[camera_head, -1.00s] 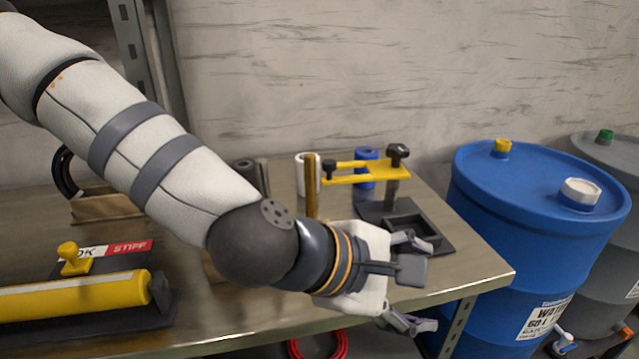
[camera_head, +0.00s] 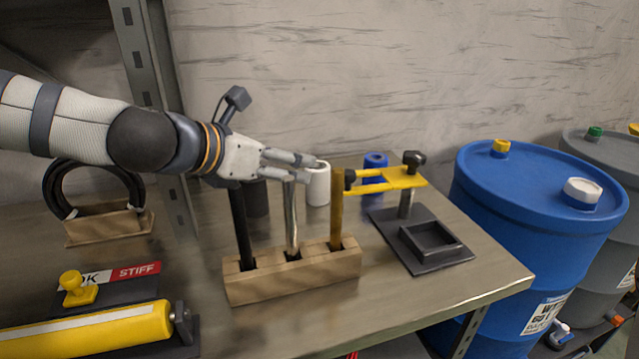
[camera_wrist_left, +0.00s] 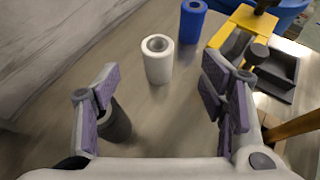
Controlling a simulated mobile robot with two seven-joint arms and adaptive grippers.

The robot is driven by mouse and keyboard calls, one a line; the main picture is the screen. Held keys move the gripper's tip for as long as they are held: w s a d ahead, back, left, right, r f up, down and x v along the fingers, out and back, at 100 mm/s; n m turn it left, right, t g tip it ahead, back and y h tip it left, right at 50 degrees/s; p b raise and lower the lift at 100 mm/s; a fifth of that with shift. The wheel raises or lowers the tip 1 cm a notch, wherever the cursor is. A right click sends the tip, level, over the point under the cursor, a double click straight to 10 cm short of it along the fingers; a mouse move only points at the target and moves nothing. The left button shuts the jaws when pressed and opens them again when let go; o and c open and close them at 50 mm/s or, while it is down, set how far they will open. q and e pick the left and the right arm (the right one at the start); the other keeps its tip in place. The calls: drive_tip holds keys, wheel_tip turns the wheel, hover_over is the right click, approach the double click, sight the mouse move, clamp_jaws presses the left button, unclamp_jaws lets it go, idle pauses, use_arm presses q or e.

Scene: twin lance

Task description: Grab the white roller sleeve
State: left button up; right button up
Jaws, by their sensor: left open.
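The white roller sleeve (camera_head: 318,186) stands upright on the metal table, behind the wooden block of rods. In the left wrist view the white sleeve (camera_wrist_left: 157,60) stands ahead of my fingers, in the gap between them, with its hollow top showing. My left gripper (camera_head: 305,167) is open and empty, just left of the sleeve and near the height of its top. The fingers also show in the left wrist view (camera_wrist_left: 165,100), spread on either side. Part of the sleeve's top is close behind the fingertips in the head view. My right gripper is not in view.
A wooden block (camera_head: 290,272) holds three upright rods under and in front of my gripper. A dark sleeve (camera_head: 257,197) and a blue sleeve (camera_head: 375,172) flank the white one. A yellow clamp (camera_head: 400,178) stands on a dark base at right. Blue drum (camera_head: 530,220) beyond the edge.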

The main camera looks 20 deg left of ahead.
sight(318, 174)
use_arm(q)
drive_tip(key=b+x, duration=0.1)
drive_tip(key=x, duration=0.3)
drive_tip(key=f+x, duration=0.1)
drive_tip(key=x, duration=0.3)
drive_tip(key=s+f+b+x, duration=0.1)
drive_tip(key=x, duration=0.3)
drive_tip(key=shift+w+a+b, duration=0.1)
drive_tip(key=shift+a+b, duration=0.2)
drive_tip(key=shift+b, duration=0.05)
drive_tip(key=shift+w+d, duration=0.1)
drive_tip(key=shift+w, duration=0.15)
drive_tip(key=shift+r, duration=0.2)
drive_tip(key=c, duration=1.4)
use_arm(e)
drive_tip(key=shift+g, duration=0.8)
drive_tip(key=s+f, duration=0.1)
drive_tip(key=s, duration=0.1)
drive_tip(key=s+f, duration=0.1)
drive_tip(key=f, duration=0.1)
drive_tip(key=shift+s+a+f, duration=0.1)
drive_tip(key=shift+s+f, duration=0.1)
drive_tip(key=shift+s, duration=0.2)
use_arm(q)
drive_tip(key=shift+o, duration=0.2)
